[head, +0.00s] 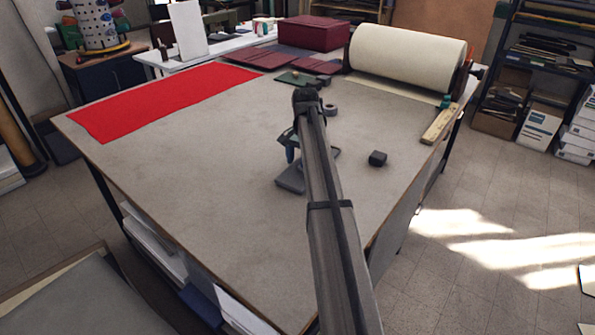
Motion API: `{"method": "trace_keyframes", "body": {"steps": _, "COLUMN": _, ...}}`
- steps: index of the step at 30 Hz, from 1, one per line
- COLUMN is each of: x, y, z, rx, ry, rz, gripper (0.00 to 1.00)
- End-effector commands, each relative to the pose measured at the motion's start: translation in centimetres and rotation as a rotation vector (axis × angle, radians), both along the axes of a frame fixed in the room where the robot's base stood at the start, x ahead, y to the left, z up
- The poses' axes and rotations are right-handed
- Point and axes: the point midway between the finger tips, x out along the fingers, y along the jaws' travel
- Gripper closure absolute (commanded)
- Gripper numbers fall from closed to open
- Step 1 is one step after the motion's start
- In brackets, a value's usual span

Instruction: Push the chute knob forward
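No chute knob can be made out in the head view. My arm reaches up from the bottom right over the grey table (215,150), and its dark end joint is above the table's middle.
A red cloth (165,98) lies at the left. A large cream roll (408,58) lies at the back right, near a wooden strip (440,123). A small dark block (377,158) sits right of my arm. A dark red box (305,33) stands behind. The table's front left is clear.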

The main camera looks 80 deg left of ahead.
Motion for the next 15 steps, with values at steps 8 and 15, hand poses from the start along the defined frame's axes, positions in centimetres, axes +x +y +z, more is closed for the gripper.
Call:
{"method": "trace_keyframes", "body": {"steps": 8, "x": 0.0, "y": 0.0, "z": 0.3, "rx": 0.000, "ry": 0.000, "rz": 0.000, "gripper": 0.02}}
{"method": "trace_keyframes", "body": {"steps": 15, "x": 0.0, "y": 0.0, "z": 1.9, "rx": 0.000, "ry": 0.000, "rz": 0.000, "gripper": 0.02}}
